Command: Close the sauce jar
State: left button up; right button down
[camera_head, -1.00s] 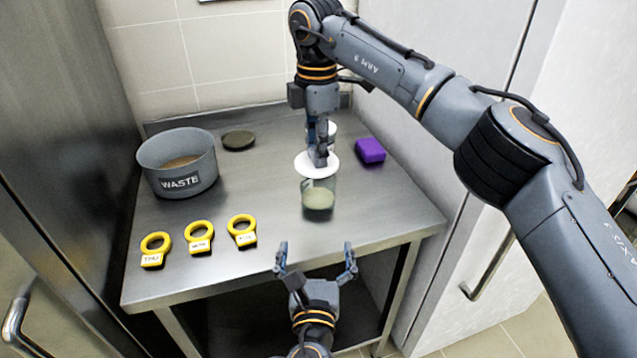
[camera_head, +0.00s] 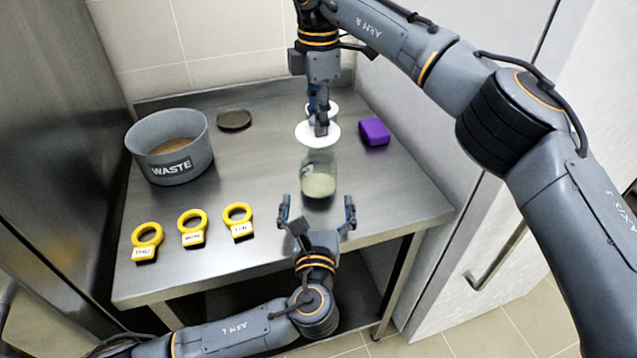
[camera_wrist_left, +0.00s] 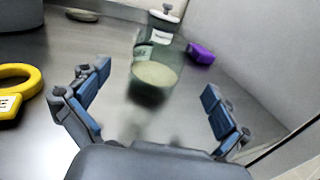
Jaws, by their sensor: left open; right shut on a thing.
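The sauce jar (camera_head: 319,180) is clear glass with pale sauce low inside. It stands upright on the steel table, its top uncovered. My right gripper (camera_head: 321,128) is shut on the round white lid (camera_head: 309,137) and holds it above and behind the jar, apart from it. My left gripper (camera_head: 317,207) is open and empty at the jar's near side. In the left wrist view the jar (camera_wrist_left: 152,82) shows ahead, between the spread fingers and apart from both. A white disc (camera_wrist_left: 163,16) shows beyond it, probably the lid.
A grey WASTE pot (camera_head: 170,165) stands at the left. Yellow ring tags (camera_head: 192,229) lie in front of it. A dark disc (camera_head: 234,120) lies at the back. A purple block (camera_head: 374,132) sits right of the lid. A white object (camera_head: 333,107) is partly hidden behind my right gripper.

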aim_at(319, 164)
pick_arm(q)
jog(key=w, duration=0.8)
jog(key=shift+d, duration=0.1)
jog(key=c, duration=1.7)
jog(key=shift+c, duration=0.3)
pick_arm(e)
jog(key=shift+w+d+f, duration=0.1)
jog(key=shift+f, duration=2.4)
jog(key=shift+f, duration=0.9)
jog(key=shift+f, duration=0.65)
jog(key=c, duration=1)
grip_release()
